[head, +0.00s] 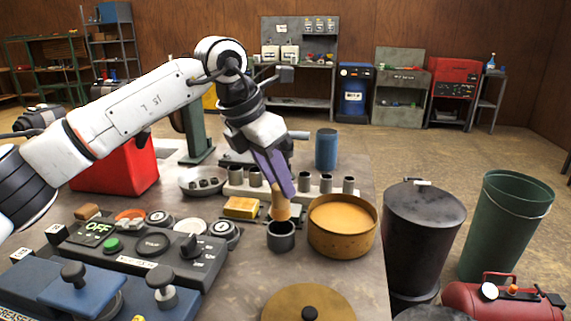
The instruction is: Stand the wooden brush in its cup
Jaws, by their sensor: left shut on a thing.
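My left gripper (283,188) reaches down from above with its purple fingers shut on the wooden brush (280,207). The brush points down, with its tan lower part showing below the fingers. The fingers hide its upper part. The dark grey cup (281,241) stands upright on the table directly below the brush. The brush's lower end meets the cup's rim in the picture; I cannot tell whether it is inside or just above or behind it. My right gripper is not in view.
An orange-brown round pan (342,228) stands close right of the cup. A yellow sponge-like block (241,208) lies to its left, near a control box (140,250). A row of grey sockets (304,183) stands behind. A round brown lid (305,305) lies in front.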

